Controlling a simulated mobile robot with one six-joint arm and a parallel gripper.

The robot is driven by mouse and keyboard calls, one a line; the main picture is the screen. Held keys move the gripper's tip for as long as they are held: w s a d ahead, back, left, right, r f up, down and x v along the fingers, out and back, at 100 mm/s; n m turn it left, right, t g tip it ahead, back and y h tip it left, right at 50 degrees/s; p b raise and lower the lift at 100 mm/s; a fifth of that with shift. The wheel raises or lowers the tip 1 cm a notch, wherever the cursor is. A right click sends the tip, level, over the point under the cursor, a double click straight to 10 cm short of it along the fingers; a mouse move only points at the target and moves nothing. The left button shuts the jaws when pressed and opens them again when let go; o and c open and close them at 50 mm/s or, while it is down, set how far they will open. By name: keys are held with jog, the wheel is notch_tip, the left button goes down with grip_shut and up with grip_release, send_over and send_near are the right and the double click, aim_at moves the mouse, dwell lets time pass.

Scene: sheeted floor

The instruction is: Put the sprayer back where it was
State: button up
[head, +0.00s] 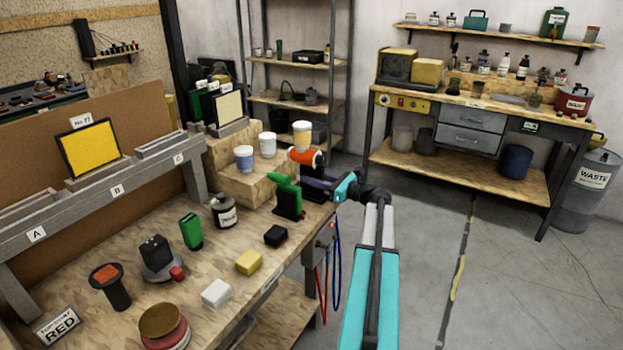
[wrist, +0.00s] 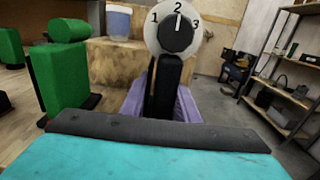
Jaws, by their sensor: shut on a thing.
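The sprayer (head: 306,157) has an orange body, a pale cup with yellowish contents on top and a dark handle. In the head view it is upright at the bench's right end, beside the wooden step. My gripper (head: 318,184) is shut on its handle. The wrist view shows the sprayer's pale dial (wrist: 178,30), marked 1, 2, 3 with a black knob, and the dark handle between the purple fingers of my gripper (wrist: 163,100). The sprayer's front is hidden in the wrist view. I cannot tell whether its base touches anything.
A green tool-like object (head: 287,198) on a black base stands close left of my gripper. Two cups (head: 244,158) stand on the wooden step (head: 240,187). A black block (head: 276,236), yellow block (head: 249,262) and dark jar (head: 224,211) occupy the bench. Floor (head: 430,260) at right is open.

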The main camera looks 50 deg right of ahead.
jog(key=o, duration=0.7)
jog(key=shift+c, duration=0.2)
jog(key=b+v, duration=0.1)
jog(key=v, duration=1.1)
jog(key=shift+b, duration=0.3)
jog(key=shift+s+f, duration=0.1)
jog(key=shift+s, duration=0.05)
